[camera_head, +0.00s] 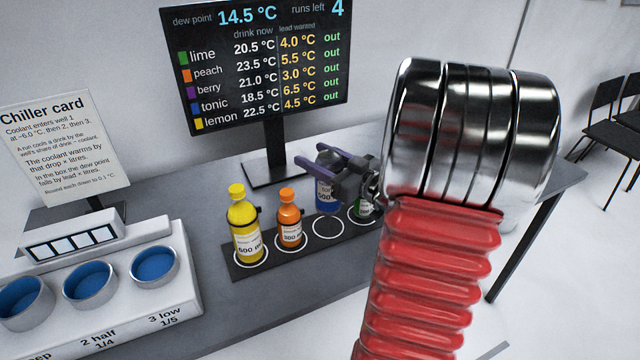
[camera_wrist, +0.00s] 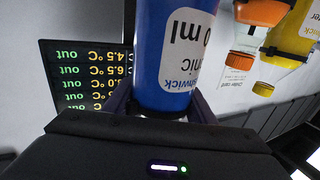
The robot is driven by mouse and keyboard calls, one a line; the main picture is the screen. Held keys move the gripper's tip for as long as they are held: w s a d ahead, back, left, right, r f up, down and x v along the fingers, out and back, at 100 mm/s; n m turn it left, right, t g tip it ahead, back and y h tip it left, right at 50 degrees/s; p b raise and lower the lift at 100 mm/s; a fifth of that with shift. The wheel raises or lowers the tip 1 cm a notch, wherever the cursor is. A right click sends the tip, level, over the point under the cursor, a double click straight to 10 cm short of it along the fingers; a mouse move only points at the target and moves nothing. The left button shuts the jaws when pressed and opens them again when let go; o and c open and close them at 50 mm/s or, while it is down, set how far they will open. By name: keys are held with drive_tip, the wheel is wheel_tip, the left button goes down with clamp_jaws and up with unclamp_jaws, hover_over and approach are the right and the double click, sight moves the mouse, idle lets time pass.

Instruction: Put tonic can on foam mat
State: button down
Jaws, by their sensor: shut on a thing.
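The blue tonic can (camera_head: 325,196) is held upright in my gripper (camera_head: 322,170), whose purple fingers are closed around its upper part. In the wrist view the tonic can (camera_wrist: 172,55) fills the space between the fingers, and its label reads "tonic". A dark strip with white rings (camera_head: 265,268), which looks like the foam mat, lies on the grey table. The can shows just behind and above an empty ring on it; I cannot tell the exact gap.
The screen (camera_head: 255,70) stands behind. A chiller (camera_head: 100,285) with three blue wells is at left. My red-sleeved arm blocks the right side.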

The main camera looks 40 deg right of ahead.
drive_tip(key=shift+f, duration=1.05)
drive_tip(key=shift+f, duration=2.05)
drive_tip(key=c, duration=0.8)
unclamp_jaws()
drive_tip(key=shift+s, duration=0.1)
drive_tip(key=s+d, duration=0.1)
drive_tip(key=s, duration=1.1)
drive_tip(key=shift+d, duration=0.15)
